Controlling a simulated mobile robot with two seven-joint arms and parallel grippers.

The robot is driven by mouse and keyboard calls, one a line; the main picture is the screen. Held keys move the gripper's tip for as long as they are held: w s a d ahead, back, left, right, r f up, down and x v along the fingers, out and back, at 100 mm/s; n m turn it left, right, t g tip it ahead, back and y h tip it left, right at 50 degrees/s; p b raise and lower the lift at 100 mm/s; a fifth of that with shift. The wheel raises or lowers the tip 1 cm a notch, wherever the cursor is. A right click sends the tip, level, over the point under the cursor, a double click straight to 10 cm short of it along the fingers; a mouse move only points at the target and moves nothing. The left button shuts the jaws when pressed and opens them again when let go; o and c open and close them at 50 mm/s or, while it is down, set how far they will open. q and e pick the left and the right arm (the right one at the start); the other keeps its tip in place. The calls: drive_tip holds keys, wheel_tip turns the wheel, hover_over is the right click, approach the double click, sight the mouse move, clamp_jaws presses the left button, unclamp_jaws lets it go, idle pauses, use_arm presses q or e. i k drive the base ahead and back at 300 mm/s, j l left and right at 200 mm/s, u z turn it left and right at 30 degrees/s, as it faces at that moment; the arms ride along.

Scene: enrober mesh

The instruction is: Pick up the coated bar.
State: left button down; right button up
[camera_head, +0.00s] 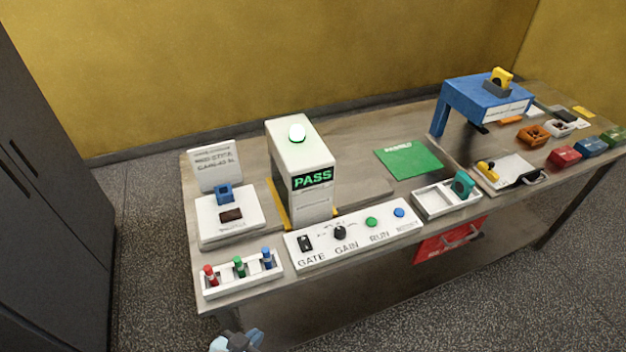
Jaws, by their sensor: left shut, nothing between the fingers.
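A small dark brown bar (231,214), which looks like the coated bar, lies on a white stand (215,227) at the left end of the bench. A blue block-shaped piece (223,194) with a dark opening stands just behind it on the same stand. My left gripper (237,341) shows only in part at the bottom edge of the picture, below the bench's front edge and well apart from the bar. It is shut and empty. My right gripper is not in view.
A rack with red, green and blue pegs (240,273) stands in front of the stand. A tall white machine reading PASS (304,175) and a control panel (352,235) stand to its right. A green mat (408,157), a white tray (432,204) and a blue gantry (487,98) stand further right.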

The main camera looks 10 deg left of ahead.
sight(233, 214)
drive_tip(key=j+u, duration=0.15)
drive_tip(key=j, duration=2.15)
